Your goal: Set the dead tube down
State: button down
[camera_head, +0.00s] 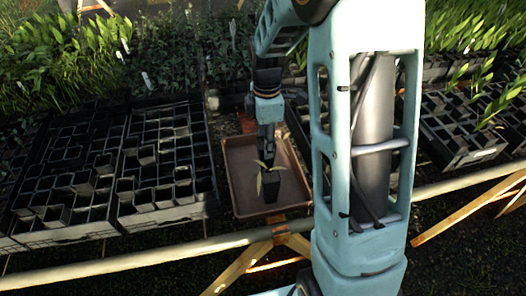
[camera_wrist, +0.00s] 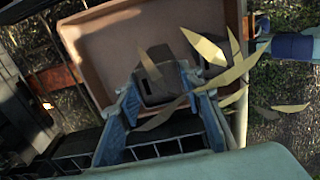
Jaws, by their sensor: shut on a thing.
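The dead tube is a small dark square pot (camera_head: 271,189) with yellowed, drooping leaves (camera_head: 259,184). My gripper (camera_head: 268,163) is shut on it from above and holds it about upright, over the brown tray (camera_head: 236,170). I cannot tell whether its base touches the tray floor. In the wrist view the tube (camera_wrist: 162,72) sits between the blue fingers of my gripper (camera_wrist: 165,105).
Black crates (camera_head: 170,166) of square tubes, many seemingly without plants, stand left of the tray. Another crate (camera_head: 455,140) with a few green shoots stands at the right. Dense green plants fill the back. A pale rail (camera_head: 130,262) runs along the front.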

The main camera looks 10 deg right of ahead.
jog(key=shift+w+a+f, duration=0.2)
jog(key=shift+a+f, duration=0.1)
jog(key=shift+f, duration=0.2)
jog(key=shift+w+f, duration=0.1)
jog(key=shift+f, duration=1.45)
jog(key=shift+f+b, duration=0.25)
jog(key=shift+b, duration=0.05)
jog(key=c, duration=1.3)
grip_release()
jog(key=shift+r, duration=0.2)
notch_tip(320, 180, up, 12)
jog(key=shift+r+p, duration=0.1)
jog(key=shift+p, duration=0.6)
